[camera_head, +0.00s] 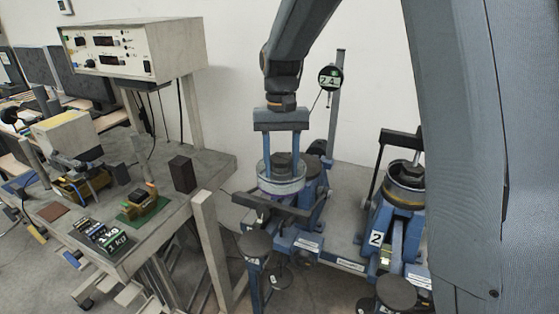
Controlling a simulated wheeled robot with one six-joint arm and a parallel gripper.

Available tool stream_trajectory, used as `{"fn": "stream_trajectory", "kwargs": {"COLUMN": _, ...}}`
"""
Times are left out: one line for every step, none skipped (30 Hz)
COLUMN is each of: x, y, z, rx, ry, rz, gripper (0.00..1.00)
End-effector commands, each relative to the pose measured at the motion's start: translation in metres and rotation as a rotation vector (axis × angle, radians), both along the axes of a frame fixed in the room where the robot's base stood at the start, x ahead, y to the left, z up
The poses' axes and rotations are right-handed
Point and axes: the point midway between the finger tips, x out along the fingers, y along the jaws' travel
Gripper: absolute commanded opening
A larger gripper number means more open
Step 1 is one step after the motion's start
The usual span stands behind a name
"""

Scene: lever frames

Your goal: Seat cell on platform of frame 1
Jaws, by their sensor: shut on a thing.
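My gripper (282,154) points down in the middle of the head view. Its two blue fingers are shut on the dark top of a cell (282,184), a round, clear-walled dish with a pale rim. The cell is upright in front of a blue lever frame (311,190), left of the one marked 2. I take this for frame 1, but its number is not visible. The cell hides the platform below it, so I cannot tell whether the two touch.
Frame 2 (376,238) stands at right with a round cell (404,185) on it. A post carries a round gauge (330,77) reading about 2.4. The workbench (215,161) at left holds a black block (182,174) and weights (101,236). Dark round weights (255,244) hang low in front.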

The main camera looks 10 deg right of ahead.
Motion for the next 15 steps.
{"fn": "stream_trajectory", "kwargs": {"x": 0.002, "y": -0.001, "z": 0.001, "rx": 0.001, "ry": -0.002, "rz": -0.001, "gripper": 0.00}}
{"fn": "stream_trajectory", "kwargs": {"x": 0.003, "y": -0.001, "z": 0.000, "rx": 0.001, "ry": -0.002, "rz": -0.001, "gripper": 0.00}}
{"fn": "stream_trajectory", "kwargs": {"x": 0.004, "y": -0.002, "z": 0.000, "rx": 0.001, "ry": -0.002, "rz": -0.001, "gripper": 0.00}}
{"fn": "stream_trajectory", "kwargs": {"x": 0.005, "y": -0.003, "z": 0.000, "rx": 0.000, "ry": -0.002, "rz": -0.001, "gripper": 0.00}}
{"fn": "stream_trajectory", "kwargs": {"x": 0.006, "y": -0.004, "z": 0.000, "rx": 0.000, "ry": -0.001, "rz": -0.001, "gripper": 0.00}}
{"fn": "stream_trajectory", "kwargs": {"x": 0.008, "y": -0.005, "z": 0.000, "rx": 0.000, "ry": -0.001, "rz": -0.001, "gripper": 0.00}}
{"fn": "stream_trajectory", "kwargs": {"x": 0.009, "y": -0.006, "z": 0.000, "rx": 0.000, "ry": -0.001, "rz": -0.001, "gripper": 0.00}}
{"fn": "stream_trajectory", "kwargs": {"x": 0.011, "y": -0.007, "z": 0.000, "rx": 0.000, "ry": -0.001, "rz": -0.001, "gripper": 0.00}}
{"fn": "stream_trajectory", "kwargs": {"x": 0.013, "y": -0.009, "z": 0.001, "rx": 0.000, "ry": -0.001, "rz": -0.001, "gripper": 0.00}}
{"fn": "stream_trajectory", "kwargs": {"x": 0.015, "y": -0.010, "z": 0.001, "rx": 0.000, "ry": -0.002, "rz": -0.001, "gripper": 0.00}}
{"fn": "stream_trajectory", "kwargs": {"x": 0.016, "y": -0.011, "z": 0.001, "rx": 0.000, "ry": -0.001, "rz": -0.001, "gripper": 0.00}}
{"fn": "stream_trajectory", "kwargs": {"x": 0.018, "y": -0.012, "z": 0.001, "rx": 0.000, "ry": -0.001, "rz": 0.000, "gripper": 0.00}}
{"fn": "stream_trajectory", "kwargs": {"x": 0.020, "y": -0.013, "z": 0.001, "rx": 0.000, "ry": -0.001, "rz": 0.000, "gripper": 0.00}}
{"fn": "stream_trajectory", "kwargs": {"x": 0.021, "y": -0.014, "z": 0.001, "rx": 0.000, "ry": -0.002, "rz": 0.001, "gripper": 0.00}}
{"fn": "stream_trajectory", "kwargs": {"x": 0.024, "y": -0.015, "z": 0.001, "rx": 0.000, "ry": -0.002, "rz": 0.001, "gripper": 0.00}}
